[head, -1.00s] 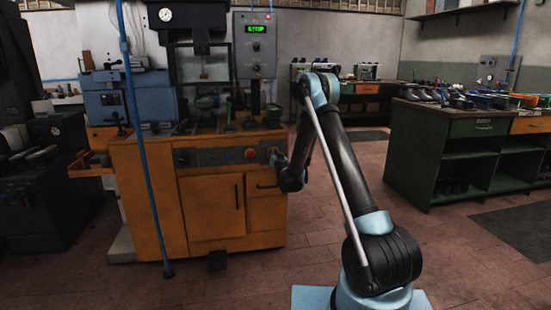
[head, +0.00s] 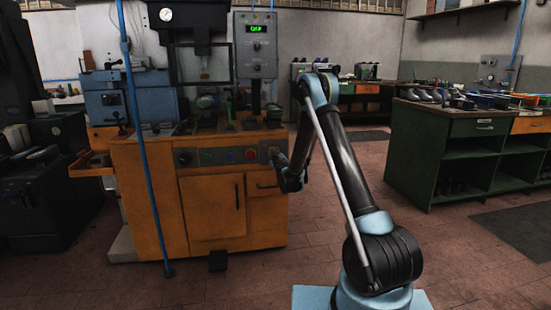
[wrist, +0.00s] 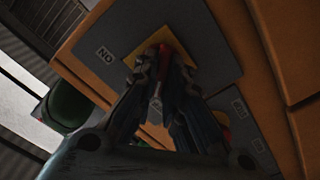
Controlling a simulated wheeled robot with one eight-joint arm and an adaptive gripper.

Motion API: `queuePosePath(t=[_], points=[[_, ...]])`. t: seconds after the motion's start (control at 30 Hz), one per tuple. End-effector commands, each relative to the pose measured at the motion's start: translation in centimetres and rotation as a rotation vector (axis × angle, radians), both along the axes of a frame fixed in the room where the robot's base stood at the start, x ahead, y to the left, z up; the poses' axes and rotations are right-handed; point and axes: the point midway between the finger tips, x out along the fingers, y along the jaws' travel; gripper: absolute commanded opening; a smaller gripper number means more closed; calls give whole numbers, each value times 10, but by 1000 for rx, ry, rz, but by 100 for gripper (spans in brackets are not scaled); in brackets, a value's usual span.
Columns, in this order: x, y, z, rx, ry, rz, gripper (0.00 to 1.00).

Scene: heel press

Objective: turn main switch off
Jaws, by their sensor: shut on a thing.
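The main switch (wrist: 164,47) shows in the wrist view as a red knob on a yellow plate (wrist: 122,43), set in a grey panel. A label reading "ON" stands beside the plate. My gripper (wrist: 160,62) is shut on the red knob, with its fingers hiding most of it, so the knob's exact angle is hard to tell. In the head view my gripper (head: 277,158) is at the right end of the orange machine's front panel (head: 215,157), and the switch is hidden behind it. The control box (head: 256,46) above has a lit green display, too small to read surely.
The orange machine cabinet (head: 213,207) stands directly in front of my gripper. A blue post (head: 146,165) stands before its left part. A green workbench (head: 470,150) is at the right, with open floor between.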

Motion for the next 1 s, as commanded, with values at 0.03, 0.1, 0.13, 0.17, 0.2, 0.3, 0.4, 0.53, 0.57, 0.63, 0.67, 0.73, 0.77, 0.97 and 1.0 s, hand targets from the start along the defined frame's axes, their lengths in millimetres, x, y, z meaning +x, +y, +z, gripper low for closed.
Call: queuePosePath(t=[0.03,0.1,0.13,0.17,0.2,0.3,0.4,0.53,0.57,0.63,0.67,0.73,0.77,0.97,1.0], points=[[-1,0,-1,-22,-6,0,0],[-1,0,-1,-53,-15,1,0],[-1,0,-1,-63,-17,1,0],[-1,0,-1,-73,-20,1,0],[-1,1,-1,-85,-25,2,0],[-1,1,-1,-109,-31,2,0],[-1,1,-1,-121,-35,2,0],[-1,1,-1,-128,-36,3,0],[-1,1,-1,-129,-37,3,0],[-1,1,-1,-129,-37,3,0],[-1,1,-1,-129,-37,3,0],[-1,1,-1,-129,-37,3,0],[-1,2,-1,-129,-37,3,0],[-1,1,-1,-129,-37,3,31],[-1,1,-1,-128,-36,3,31]])
